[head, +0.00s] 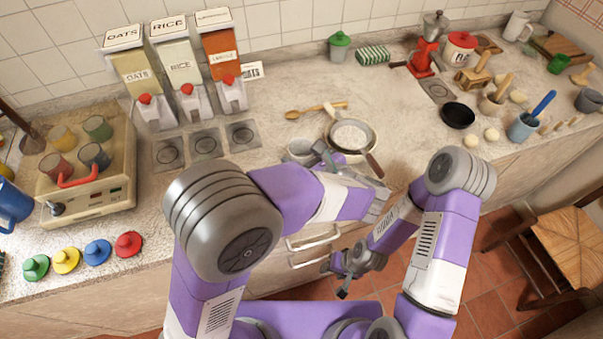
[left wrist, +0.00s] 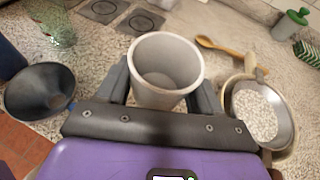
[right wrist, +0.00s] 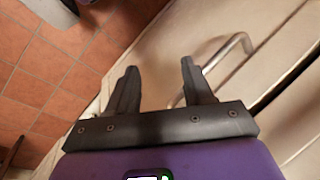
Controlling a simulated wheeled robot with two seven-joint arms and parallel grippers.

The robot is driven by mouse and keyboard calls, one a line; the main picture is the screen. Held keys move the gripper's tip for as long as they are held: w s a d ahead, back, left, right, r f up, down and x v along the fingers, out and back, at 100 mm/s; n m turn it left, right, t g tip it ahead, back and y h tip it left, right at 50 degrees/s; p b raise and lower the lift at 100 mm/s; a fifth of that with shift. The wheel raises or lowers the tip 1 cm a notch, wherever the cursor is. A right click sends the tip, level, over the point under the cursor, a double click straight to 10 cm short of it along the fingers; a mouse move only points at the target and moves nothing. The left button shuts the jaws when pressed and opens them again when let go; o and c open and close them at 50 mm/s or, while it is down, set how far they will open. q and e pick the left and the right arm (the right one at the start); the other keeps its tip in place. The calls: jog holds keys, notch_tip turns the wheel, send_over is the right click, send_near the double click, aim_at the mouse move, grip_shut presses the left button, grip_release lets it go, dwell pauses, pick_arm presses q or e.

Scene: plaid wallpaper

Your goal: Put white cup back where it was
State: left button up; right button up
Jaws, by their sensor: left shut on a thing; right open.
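The white cup (left wrist: 167,62) is upright between the fingers of my left gripper (left wrist: 165,85), which is shut on it. I look down into the cup and it appears empty. In the head view the cup (head: 300,149) shows just left of the metal bowl, partly hidden by my left arm. Whether its base touches the counter cannot be told. My right gripper (right wrist: 157,80) is open and empty, low in front of the cabinet drawers. It also shows in the head view (head: 338,281).
A metal bowl (head: 375,137) of white grains stands right of the cup, with a wooden spoon (head: 315,110) behind it. Three dark square pads, one here (head: 205,145), lie before the dispensers (head: 180,65). A black pan (head: 457,115) stands farther right. A drawer handle (right wrist: 228,55) is near my right gripper.

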pick_arm(q)
notch_tip(320, 180, down, 8)
jog(key=shift+r+b, duration=0.2)
jog(key=shift+b, duration=0.85)
jog(key=shift+f, duration=0.1)
jog(key=o, duration=1.1)
jog(key=shift+o, duration=0.2)
